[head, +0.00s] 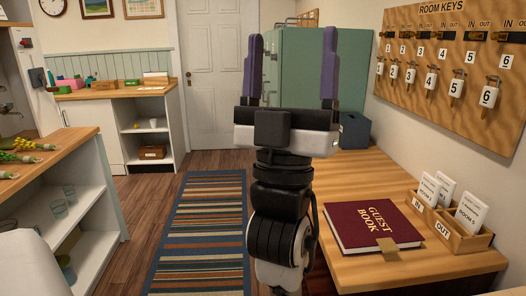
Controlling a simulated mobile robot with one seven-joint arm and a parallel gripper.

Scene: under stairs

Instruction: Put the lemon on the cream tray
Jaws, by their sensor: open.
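My gripper (292,48) is raised upright in the middle of the head view. Its two purple fingers stand wide apart with nothing between them. The green cabinet shows behind the fingers. I see no lemon and no cream tray that I can make out in this view. Part of the room is hidden behind my arm.
A wooden desk (370,270) at right bears a red guest book (374,224) and key card holders (452,222). A striped rug (205,235) covers clear floor. A shelf counter (45,165) bears flowers at left; a far counter (118,92) holds small boxes.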

